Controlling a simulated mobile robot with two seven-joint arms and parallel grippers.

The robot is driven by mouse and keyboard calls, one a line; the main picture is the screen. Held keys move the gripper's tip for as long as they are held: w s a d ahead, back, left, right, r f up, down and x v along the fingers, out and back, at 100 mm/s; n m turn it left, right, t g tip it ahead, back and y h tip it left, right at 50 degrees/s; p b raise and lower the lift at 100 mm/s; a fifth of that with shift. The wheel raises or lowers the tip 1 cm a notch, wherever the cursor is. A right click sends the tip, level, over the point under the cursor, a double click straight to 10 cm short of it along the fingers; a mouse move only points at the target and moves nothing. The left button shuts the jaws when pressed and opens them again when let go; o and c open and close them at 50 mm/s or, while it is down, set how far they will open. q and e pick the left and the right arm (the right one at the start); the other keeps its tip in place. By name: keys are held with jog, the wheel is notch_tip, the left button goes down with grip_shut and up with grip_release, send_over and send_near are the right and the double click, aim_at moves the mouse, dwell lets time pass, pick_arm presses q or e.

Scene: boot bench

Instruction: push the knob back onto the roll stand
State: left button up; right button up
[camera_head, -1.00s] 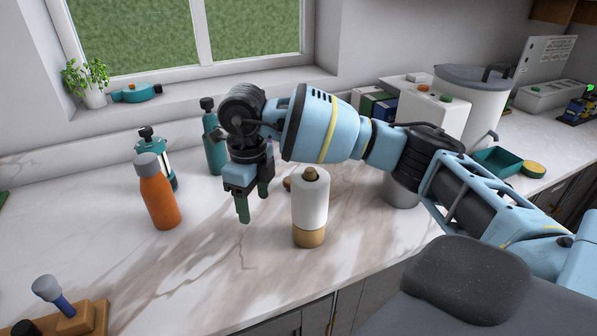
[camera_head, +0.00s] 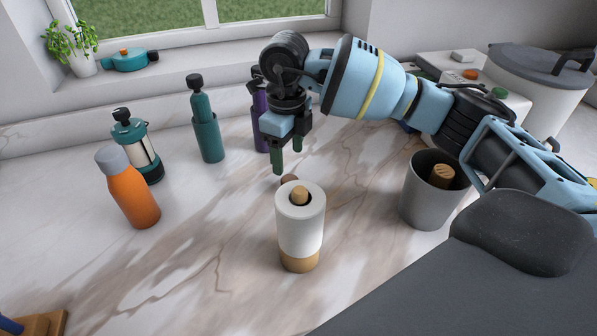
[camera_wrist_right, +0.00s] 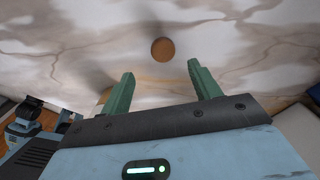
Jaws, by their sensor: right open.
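The roll stand (camera_head: 299,262) stands upright on the counter with a white paper roll (camera_head: 300,228) around it. Its wooden post top (camera_head: 300,196) shows in the roll's centre. The knob (camera_head: 289,180), a small brown round piece, lies on the counter just behind the roll, partly hidden by it. It shows whole as a brown disc in the right wrist view (camera_wrist_right: 162,49). My right gripper (camera_head: 288,160) is open and empty, pointing down above the knob, apart from it. In the wrist view the knob lines up between the two green fingers (camera_wrist_right: 160,70). My left gripper is out of view.
A grey bin (camera_head: 425,200) with a wooden piece inside stands right of the roll. An orange bottle (camera_head: 134,196), a lantern (camera_head: 138,150), a teal bottle (camera_head: 206,130) and a purple bottle (camera_head: 261,120) stand left and behind.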

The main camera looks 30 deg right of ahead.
aim_at(290, 179)
jog(key=shift+w+d, duration=0.1)
jog(key=shift+d, duration=0.05)
dwell(0.3)
jog(key=shift+f, duration=1.25)
jog(key=shift+f, duration=2.65)
